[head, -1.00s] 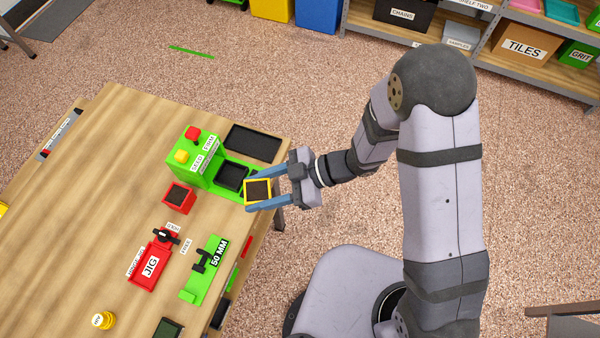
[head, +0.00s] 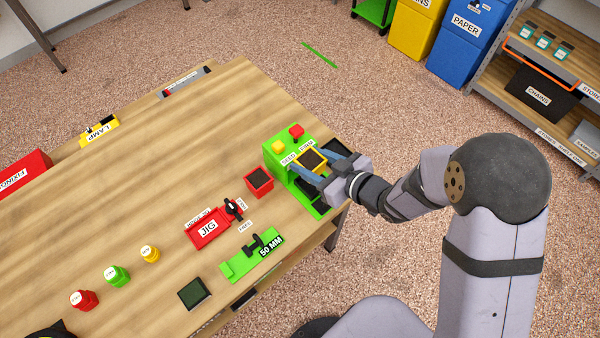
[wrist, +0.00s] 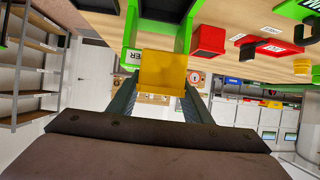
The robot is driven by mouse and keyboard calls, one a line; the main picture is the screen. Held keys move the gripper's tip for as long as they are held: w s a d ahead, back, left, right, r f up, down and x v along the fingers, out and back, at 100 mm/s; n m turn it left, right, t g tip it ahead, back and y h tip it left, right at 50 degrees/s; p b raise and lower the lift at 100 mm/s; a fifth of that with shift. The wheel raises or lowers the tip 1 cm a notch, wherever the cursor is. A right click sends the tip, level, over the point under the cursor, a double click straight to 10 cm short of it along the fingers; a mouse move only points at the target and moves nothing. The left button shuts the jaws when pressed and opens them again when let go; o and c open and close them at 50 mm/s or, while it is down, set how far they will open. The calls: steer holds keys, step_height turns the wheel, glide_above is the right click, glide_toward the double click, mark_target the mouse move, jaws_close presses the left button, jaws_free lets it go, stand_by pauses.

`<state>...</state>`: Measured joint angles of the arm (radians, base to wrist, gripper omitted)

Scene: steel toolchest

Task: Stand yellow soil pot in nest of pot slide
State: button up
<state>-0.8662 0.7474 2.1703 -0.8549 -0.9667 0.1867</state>
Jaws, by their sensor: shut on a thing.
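The yellow soil pot (head: 312,160), square with dark soil on top, is held between the two blue-grey fingers of my gripper (head: 310,161). In the wrist view the yellow pot (wrist: 163,72) fills the space between the fingers. The green seed and firm station (head: 273,159), with a yellow and a red button on top, is just left of the pot. The green pot slide (head: 317,207) shows only in part below my gripper. Its nest is mostly hidden by the gripper and pot. I cannot tell the pot's height over the nest.
A red pot (head: 259,181) stands left of the station. A red jig (head: 208,229) and a green 50 mm gauge (head: 250,253) lie nearer the front. A black tray (head: 338,148) is behind the gripper. Several small coloured pieces stand further left.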

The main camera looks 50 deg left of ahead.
steer(key=shift+w+d+f+m+t, duration=0.1)
steer(key=shift+w+f+m+t, duration=0.2)
steer(key=shift+w, duration=0.25)
steer(key=shift+f, duration=0.1)
steer(key=shift+f+b, duration=2.85)
steer(key=shift+f, duration=0.4)
steer(key=shift+f+b, duration=0.6)
steer(key=shift+f, duration=0.1)
steer(key=o, duration=1.3)
steer(key=shift+o, duration=0.2)
steer(key=shift+d, duration=0.1)
steer(key=shift+b+v, duration=0.5)
steer(key=shift+v, duration=3.1)
